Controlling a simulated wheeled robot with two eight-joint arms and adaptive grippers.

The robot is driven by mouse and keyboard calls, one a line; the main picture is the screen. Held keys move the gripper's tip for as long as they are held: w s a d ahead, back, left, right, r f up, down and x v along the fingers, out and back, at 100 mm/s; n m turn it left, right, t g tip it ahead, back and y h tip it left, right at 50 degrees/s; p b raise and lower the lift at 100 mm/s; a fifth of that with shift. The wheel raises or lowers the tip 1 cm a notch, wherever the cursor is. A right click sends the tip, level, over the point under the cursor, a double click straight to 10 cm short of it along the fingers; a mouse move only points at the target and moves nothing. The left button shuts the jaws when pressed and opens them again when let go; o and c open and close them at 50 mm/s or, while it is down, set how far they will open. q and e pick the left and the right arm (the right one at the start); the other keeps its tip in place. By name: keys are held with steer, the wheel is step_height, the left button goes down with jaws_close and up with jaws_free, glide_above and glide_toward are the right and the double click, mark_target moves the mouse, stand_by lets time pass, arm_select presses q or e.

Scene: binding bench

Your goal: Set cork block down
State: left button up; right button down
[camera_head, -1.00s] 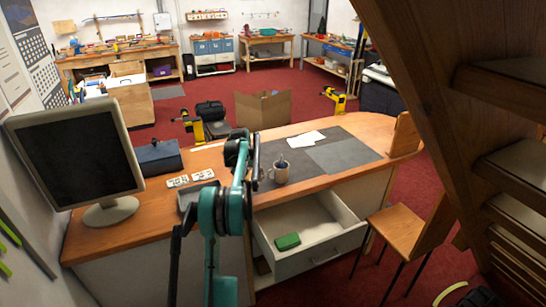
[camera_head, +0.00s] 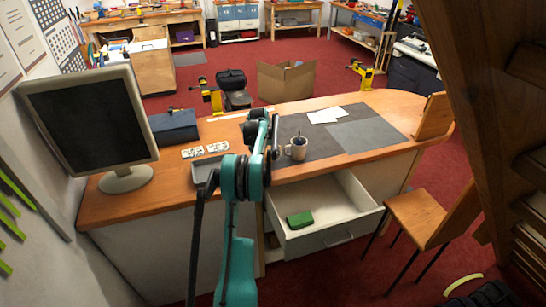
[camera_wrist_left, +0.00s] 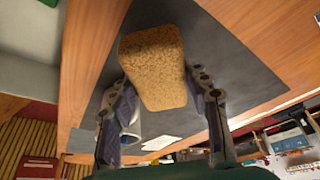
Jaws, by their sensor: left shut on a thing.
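The cork block (camera_wrist_left: 155,75) is a tan, speckled brick. In the left wrist view, my left gripper (camera_wrist_left: 163,92) is shut on it, with one dark finger on each side. Behind it is the dark grey mat (camera_wrist_left: 225,50) on the wooden desk; the gap between block and mat cannot be judged. In the head view, my teal left arm reaches over the desk, with its gripper end (camera_head: 262,128) over the left part of the mat (camera_head: 365,136). My right gripper is not in view.
A mug (camera_head: 296,150) stands just right of my arm. White papers (camera_head: 326,115) lie on the mat; its right part is clear. A grey tray (camera_head: 205,168), a blue box (camera_head: 174,126) and a monitor (camera_head: 127,178) are left. An open drawer (camera_head: 345,215) juts out below, holding a green block (camera_head: 299,220).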

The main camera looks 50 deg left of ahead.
arm_select(q)
step_height(320, 180, down, 3)
steer(key=shift+f, duration=0.4)
steer(key=shift+d+f+b, duration=0.1)
steer(key=shift+f+b, duration=0.05)
steer(key=shift+b, duration=0.25)
steer(key=o, duration=1.1)
steer(key=shift+o, duration=0.2)
